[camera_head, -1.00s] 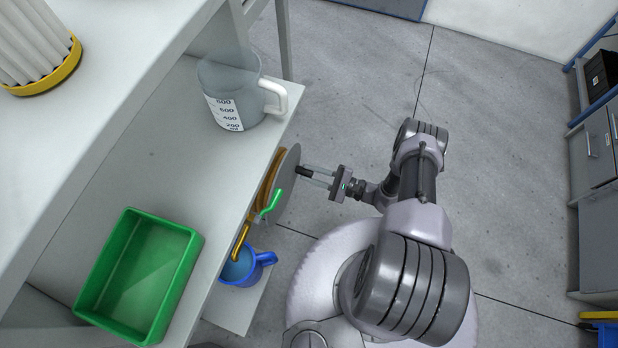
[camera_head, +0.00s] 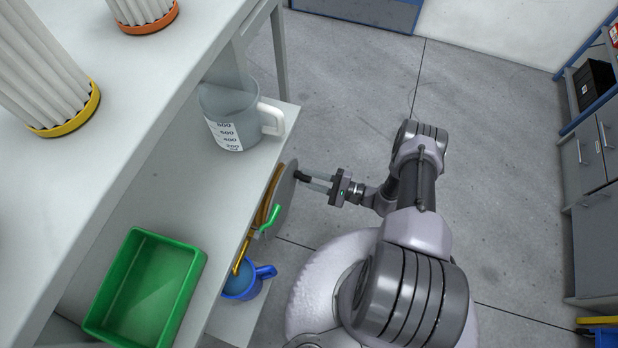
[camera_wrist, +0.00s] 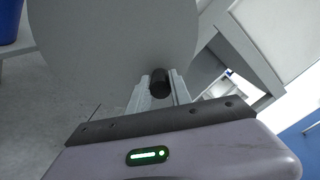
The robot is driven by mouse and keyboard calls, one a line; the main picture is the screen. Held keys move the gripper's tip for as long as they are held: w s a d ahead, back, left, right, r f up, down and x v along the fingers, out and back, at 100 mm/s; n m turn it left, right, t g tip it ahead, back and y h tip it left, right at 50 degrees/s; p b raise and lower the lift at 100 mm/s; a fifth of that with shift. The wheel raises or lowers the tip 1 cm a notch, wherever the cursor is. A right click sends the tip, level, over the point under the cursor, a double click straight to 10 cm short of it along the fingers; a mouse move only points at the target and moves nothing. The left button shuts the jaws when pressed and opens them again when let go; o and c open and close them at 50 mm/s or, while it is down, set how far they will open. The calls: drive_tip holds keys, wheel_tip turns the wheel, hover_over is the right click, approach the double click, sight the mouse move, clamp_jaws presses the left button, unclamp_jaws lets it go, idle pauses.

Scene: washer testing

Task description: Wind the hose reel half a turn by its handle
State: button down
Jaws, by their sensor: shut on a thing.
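The hose reel (camera_head: 284,200) is mounted at the shelf's edge, with a grey round side disc and an orange-brown hose wound behind it. The disc fills the upper part of the wrist view (camera_wrist: 115,40). A short black handle (camera_head: 302,176) sticks out from the disc; it also shows in the wrist view (camera_wrist: 160,83). My gripper (camera_head: 308,180) is shut on the handle, with its fingers on either side of it in the wrist view (camera_wrist: 160,88). The fingertips sit close to the disc.
A measuring jug (camera_head: 230,120) and a green tray (camera_head: 140,290) stand on the shelf left of the reel. A blue cup (camera_head: 243,282) is on a lower level beneath the reel. Open floor (camera_head: 350,70) lies beyond my arm; a grey cabinet (camera_head: 590,215) stands far right.

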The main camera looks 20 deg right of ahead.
idle(0.3)
drive_tip(key=c, duration=1.2)
unclamp_jaws()
drive_tip(key=p+v, duration=0.1)
drive_tip(key=v, duration=1.6)
drive_tip(key=shift+d, duration=0.15)
drive_tip(key=shift+r, duration=0.1)
